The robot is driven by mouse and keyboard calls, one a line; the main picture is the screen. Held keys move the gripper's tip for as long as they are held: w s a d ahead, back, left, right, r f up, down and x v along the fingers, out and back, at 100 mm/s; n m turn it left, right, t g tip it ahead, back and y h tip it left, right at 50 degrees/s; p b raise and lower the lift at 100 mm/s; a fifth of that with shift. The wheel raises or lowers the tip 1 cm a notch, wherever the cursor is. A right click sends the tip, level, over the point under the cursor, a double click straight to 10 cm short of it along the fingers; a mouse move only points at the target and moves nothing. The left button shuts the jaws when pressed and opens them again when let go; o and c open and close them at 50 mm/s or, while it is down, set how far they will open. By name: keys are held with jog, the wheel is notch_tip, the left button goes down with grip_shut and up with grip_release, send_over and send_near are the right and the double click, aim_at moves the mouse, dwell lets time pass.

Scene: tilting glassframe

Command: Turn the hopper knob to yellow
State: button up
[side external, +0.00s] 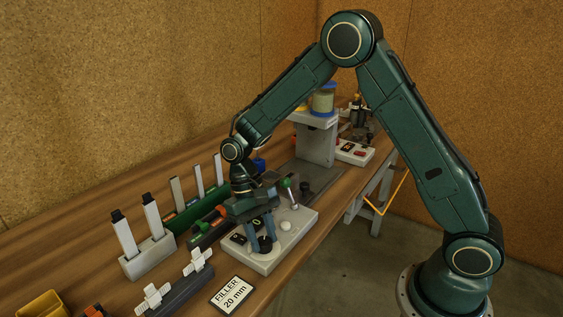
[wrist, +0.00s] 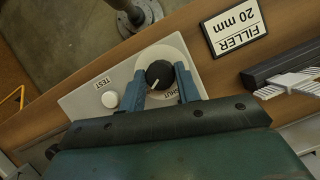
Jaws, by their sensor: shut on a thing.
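A round black knob (wrist: 159,72) with a white pointer line sits on a pale dial on the grey control panel (wrist: 88,97). My gripper (wrist: 161,78) is shut on the knob, one blue finger on each side. In the wrist view the pointer points down and slightly left, and the word SHUT shows beside the dial at its lower right. No yellow mark is visible; my fingers and the gripper body cover part of the dial. In the side view the knob (side external: 265,244) shows low between the fingers.
A white TEST button (wrist: 110,99) and a green-topped lever (side external: 287,184) are on the same panel. A FILLER 20 mm card (side external: 232,294) lies in front. Racks with upright tools (side external: 148,256) stand to the left. A yellowish container (side external: 323,101) tops a grey stand behind.

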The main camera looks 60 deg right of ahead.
jog(key=o, duration=1)
jog(key=shift+c, duration=0.2)
jog(key=v, duration=1.3)
jog(key=shift+r, duration=0.35)
jog(key=shift+w+d, duration=0.1)
